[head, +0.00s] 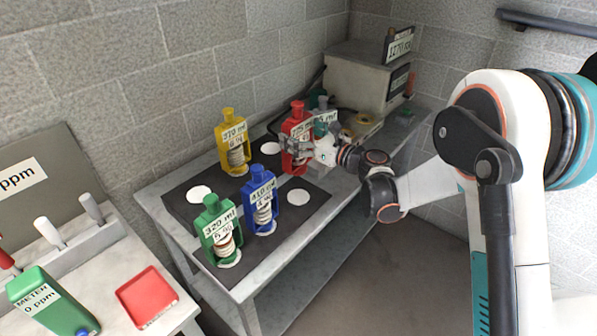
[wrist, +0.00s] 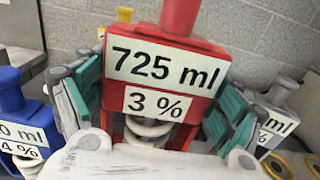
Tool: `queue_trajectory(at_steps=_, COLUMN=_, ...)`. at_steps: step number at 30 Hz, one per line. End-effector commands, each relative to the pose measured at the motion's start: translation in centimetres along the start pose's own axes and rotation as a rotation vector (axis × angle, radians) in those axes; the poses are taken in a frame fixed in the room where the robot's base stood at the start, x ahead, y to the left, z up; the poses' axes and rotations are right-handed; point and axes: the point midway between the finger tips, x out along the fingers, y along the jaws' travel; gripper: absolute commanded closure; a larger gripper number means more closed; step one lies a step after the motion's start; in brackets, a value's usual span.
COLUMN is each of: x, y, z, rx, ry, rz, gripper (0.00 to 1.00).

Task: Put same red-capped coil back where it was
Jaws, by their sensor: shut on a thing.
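The red-capped coil (head: 299,128) is a red frame with a white coil inside, at the far right part of the dark mat (head: 180,212). In the wrist view the red-capped coil (wrist: 178,75) fills the middle, with labels "725 ml" and "3 %". My gripper (head: 302,148) is shut on it, with one teal-padded finger on each side, as the wrist view shows. The coil is upright or nearly so. I cannot tell whether its base touches the mat. The mat has bare white circles at left (head: 199,193), back (head: 270,148) and front right (head: 298,197).
Yellow (head: 231,135), blue (head: 261,208) and green (head: 213,222) coils stand on the mat. A greyish coil (head: 326,121) stands close behind the red one. A grey heater box (head: 362,80) is at the back right. A meter (head: 50,303) and red tray (head: 147,297) are at left.

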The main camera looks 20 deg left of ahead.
Motion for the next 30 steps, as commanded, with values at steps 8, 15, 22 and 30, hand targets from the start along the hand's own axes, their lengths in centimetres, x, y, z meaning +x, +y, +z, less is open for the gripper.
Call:
queue_trajectory(at_steps=8, x=0.0, y=-0.1, z=-5.8, rx=0.001, ry=-0.001, rz=-0.001, gripper=0.8)
queue_trajectory(at_steps=15, x=0.0, y=0.0, z=-7.4, rx=0.001, ry=-0.001, rz=-0.001, gripper=0.8)
queue_trajectory(at_steps=22, x=0.0, y=-0.1, z=-9.9, rx=0.001, ry=-0.001, rz=-0.001, gripper=0.8)
queue_trajectory(at_steps=30, x=0.0, y=0.0, z=-11.5, rx=0.001, ry=-0.001, rz=-0.001, gripper=0.8)
